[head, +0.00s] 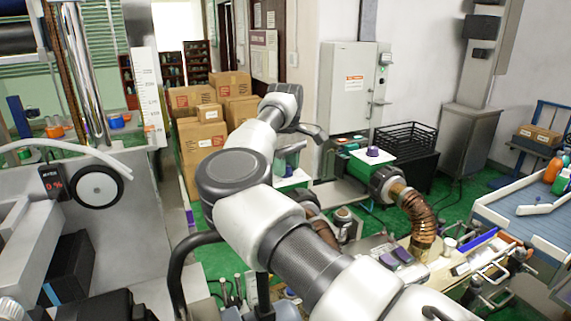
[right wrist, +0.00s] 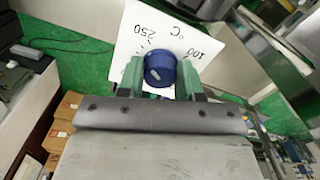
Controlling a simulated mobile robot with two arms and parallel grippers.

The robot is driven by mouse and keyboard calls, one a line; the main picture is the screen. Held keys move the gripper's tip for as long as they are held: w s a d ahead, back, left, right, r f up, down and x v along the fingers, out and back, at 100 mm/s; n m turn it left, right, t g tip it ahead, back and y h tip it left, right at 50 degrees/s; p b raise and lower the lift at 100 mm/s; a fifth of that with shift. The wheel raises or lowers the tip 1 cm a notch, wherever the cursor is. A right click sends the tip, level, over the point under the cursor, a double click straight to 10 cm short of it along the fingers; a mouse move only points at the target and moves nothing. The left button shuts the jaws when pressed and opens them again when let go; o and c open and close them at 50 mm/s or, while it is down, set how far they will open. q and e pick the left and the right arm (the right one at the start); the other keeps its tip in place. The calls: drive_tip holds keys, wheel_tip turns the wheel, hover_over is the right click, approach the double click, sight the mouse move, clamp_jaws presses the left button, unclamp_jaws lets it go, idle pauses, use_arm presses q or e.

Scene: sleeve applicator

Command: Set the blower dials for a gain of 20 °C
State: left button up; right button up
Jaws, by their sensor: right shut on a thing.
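My right gripper (head: 290,160) reaches down over a white-topped dial panel (head: 293,182) in the head view. In the right wrist view, my right gripper (right wrist: 160,82) is shut on a blue dial (right wrist: 160,68), one green finger on each side. The dial stands on a white panel (right wrist: 185,38) marked "°C", "250" and "100". Its pointer and part of the scale are hidden or too small to read. A second blue-purple dial (head: 372,152) sits on another white-topped green blower box (head: 372,168), right of the gripper and apart from it. My left gripper is not in view.
A copper-coloured hose (head: 418,215) bends down to the right of my arm. A black crate (head: 405,138) and a grey cabinet (head: 350,88) stand behind. Cardboard boxes (head: 205,140) are stacked at the back. At left is a machine with a "0 %" display (head: 53,184).

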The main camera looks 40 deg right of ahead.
drive_tip(key=shift+r+m, duration=0.3)
drive_tip(key=shift+m, duration=0.8)
drive_tip(key=o, duration=0.9)
drive_tip(key=shift+f, duration=0.2)
drive_tip(key=shift+r, duration=0.2)
wheel_tip(320, 180, up, 10)
drive_tip(key=shift+r+b, duration=0.25)
drive_tip(key=shift+b, duration=0.7)
